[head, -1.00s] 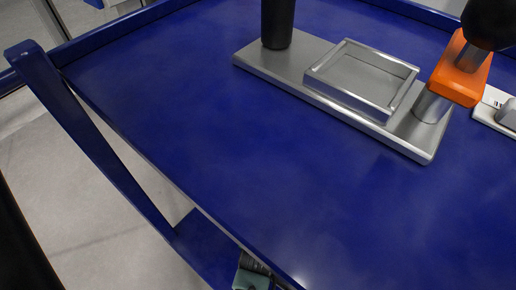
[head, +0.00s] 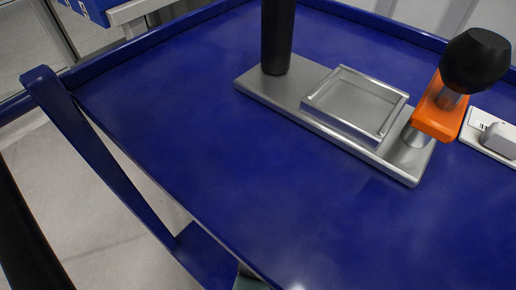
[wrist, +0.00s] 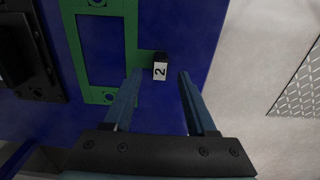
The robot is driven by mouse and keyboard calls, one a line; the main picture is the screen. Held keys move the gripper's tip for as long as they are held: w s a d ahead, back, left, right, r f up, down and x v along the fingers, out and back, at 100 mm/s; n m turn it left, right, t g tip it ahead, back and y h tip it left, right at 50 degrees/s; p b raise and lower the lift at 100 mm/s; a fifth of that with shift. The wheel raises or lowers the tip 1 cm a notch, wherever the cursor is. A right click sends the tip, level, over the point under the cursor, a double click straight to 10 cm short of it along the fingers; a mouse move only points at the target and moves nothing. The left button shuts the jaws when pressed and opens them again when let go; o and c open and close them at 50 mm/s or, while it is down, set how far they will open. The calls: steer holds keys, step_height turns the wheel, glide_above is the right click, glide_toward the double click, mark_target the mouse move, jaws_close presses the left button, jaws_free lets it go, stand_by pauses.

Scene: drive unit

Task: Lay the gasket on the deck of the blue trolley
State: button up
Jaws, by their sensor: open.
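A flat green frame (wrist: 80,50) with a rectangular opening and small holes looks like the gasket. It lies against a blue surface in the wrist view, cut off by the top edge. The blue trolley deck (head: 200,140) fills the head view. My gripper and the gasket do not show there.
On the deck stands a metal plate with a shallow square tray (head: 355,100), a black post (head: 277,40) and an orange block with a black knob (head: 476,62). A white fitting (head: 490,135) lies at right. The deck's left and front are clear. A black housing (wrist: 35,55) sits left of the gasket.

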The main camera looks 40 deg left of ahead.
step_height(320, 180, up, 8)
steer(key=p, duration=0.3)
stand_by(0.4)
